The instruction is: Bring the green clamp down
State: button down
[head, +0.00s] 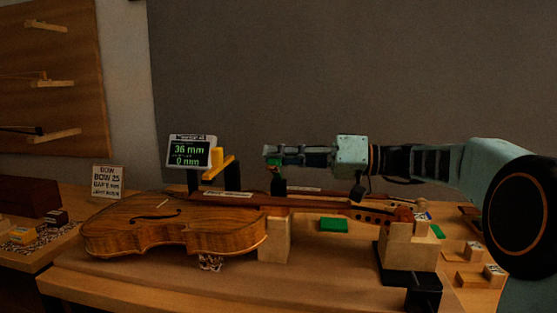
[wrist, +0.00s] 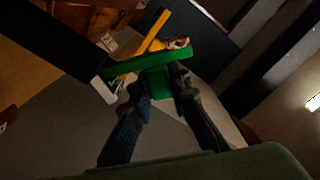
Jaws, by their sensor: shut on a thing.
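The green clamp (wrist: 165,59) shows large in the wrist view, with a long green bar and a green block between my fingertips. In the head view only a small green part (head: 274,162) shows at the tip of my gripper (head: 272,154). My gripper, also in the wrist view (wrist: 160,88), is shut on the clamp. It holds it above the violin's neck end, right of the brown violin body (head: 170,226). A dark piece hangs just below the clamp; whether they touch I cannot tell.
A yellow clamp (head: 219,166) stands over the violin, beside a display (head: 191,151) reading 36 mm and 0 mm. A sign (head: 108,181) stands behind the violin. A wooden block (head: 275,240) and a scroll support (head: 408,248) stand on the bench. A green pad (head: 334,225) lies between them.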

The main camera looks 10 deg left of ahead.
jog(key=c, duration=1.8)
grip_release()
jog(key=d, duration=1.2)
jog(key=shift+s, duration=0.2)
jog(key=shift+c, duration=0.7)
